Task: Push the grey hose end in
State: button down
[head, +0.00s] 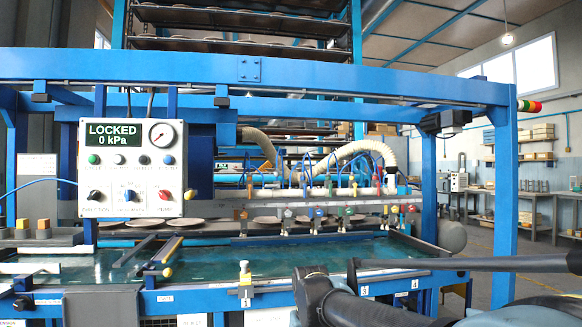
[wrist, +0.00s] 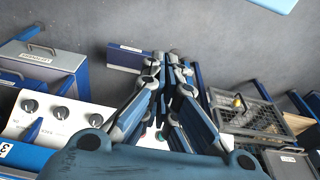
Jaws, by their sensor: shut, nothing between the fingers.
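My gripper (wrist: 168,62) fills the middle of the wrist view, its blue-grey fingers drawn together and empty over the grey floor. No hose shows near it there. In the head view, a cream corrugated hose (head: 362,149) arches above the machine's row of coloured fittings, with a dark end piece (head: 391,171) at its right. A second pale hose (head: 259,142) curves down at the left of it. I cannot tell which end is the grey hose end, or whether it is seated. My dark arm crosses the lower right of the head view; the fingertips cannot be made out there.
A control panel (head: 132,168) reads LOCKED, 0 kPa. A blue frame (head: 300,76) spans the machine, above a green bed (head: 300,258) with grey plates. The wrist view shows a knob panel (wrist: 62,115), a labelled blue box (wrist: 38,68) and a wire basket (wrist: 248,112).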

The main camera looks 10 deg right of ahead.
jog(key=shift+w+d, duration=0.1)
jog(key=shift+w, duration=0.1)
jog(key=t, duration=0.7)
send_near(277, 171)
notch_tip(277, 171, up, 4)
jog(key=x, duration=0.9)
jog(key=shift+w+f, duration=0.2)
jog(key=shift+w, duration=0.15)
